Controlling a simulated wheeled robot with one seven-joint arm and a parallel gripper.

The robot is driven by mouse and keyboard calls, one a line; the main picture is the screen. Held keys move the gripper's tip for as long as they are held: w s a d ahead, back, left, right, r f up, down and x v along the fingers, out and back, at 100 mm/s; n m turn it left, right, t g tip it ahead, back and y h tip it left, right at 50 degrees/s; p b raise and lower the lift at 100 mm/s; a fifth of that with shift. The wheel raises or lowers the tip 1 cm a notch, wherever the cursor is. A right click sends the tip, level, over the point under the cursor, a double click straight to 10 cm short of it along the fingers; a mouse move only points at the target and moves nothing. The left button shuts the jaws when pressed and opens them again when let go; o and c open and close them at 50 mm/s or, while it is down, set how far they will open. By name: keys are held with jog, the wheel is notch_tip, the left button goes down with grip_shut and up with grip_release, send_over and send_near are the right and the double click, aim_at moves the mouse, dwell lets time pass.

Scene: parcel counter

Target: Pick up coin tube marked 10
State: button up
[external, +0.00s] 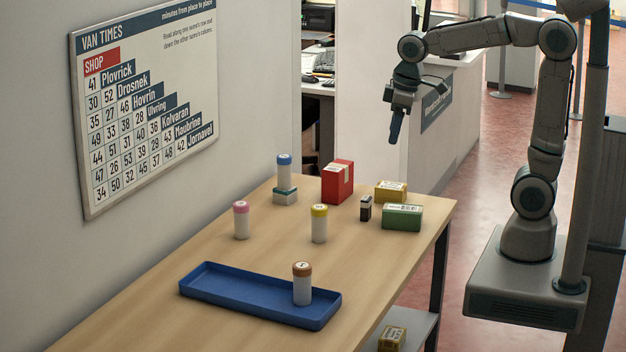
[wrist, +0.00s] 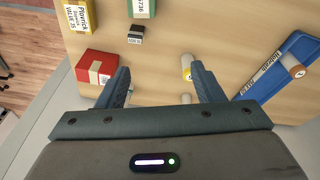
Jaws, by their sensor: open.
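The brown cap carries a small mark; I cannot read a 10 on any cap. My gripper (external: 396,126) is open and empty, high above the counter's far right end. In the wrist view my gripper (wrist: 161,73) shows spread fingers, with the yellow-capped tube (wrist: 187,67) beside the right finger and the brown-capped tube (wrist: 297,72) farther right.
A red box (external: 338,182), a yellow box (external: 390,191), a green box (external: 402,217) and a small black box (external: 365,208) stand at the counter's far end. Another yellow box (external: 392,338) sits on a lower shelf. The wooden counter (external: 190,325) is bare left of the tray.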

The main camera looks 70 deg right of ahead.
jog(key=w+a+r+n+p, duration=0.1)
jog(key=w+a+r+n, duration=0.2)
jog(key=w, duration=0.7)
jog(key=n+g+p, duration=0.2)
jog(key=n+p, duration=0.3)
jog(key=n, duration=0.5)
send_over(242, 218)
jog(key=w+d, duration=0.2)
jog(key=f, duration=1.2)
jog(key=shift+s+a+f, duration=0.1)
jog(key=shift+s+a, duration=0.1)
jog(key=shift+s, duration=0.05)
notch_tip(242, 218, down, 8)
jog(key=b, duration=0.3)
jog(key=shift+s+f+p, duration=0.2)
jog(key=shift+f+p, duration=0.6)
jog(key=shift+f, duration=2.05)
jog(key=c, duration=1.2)
jog(key=shift+r, duration=0.1)
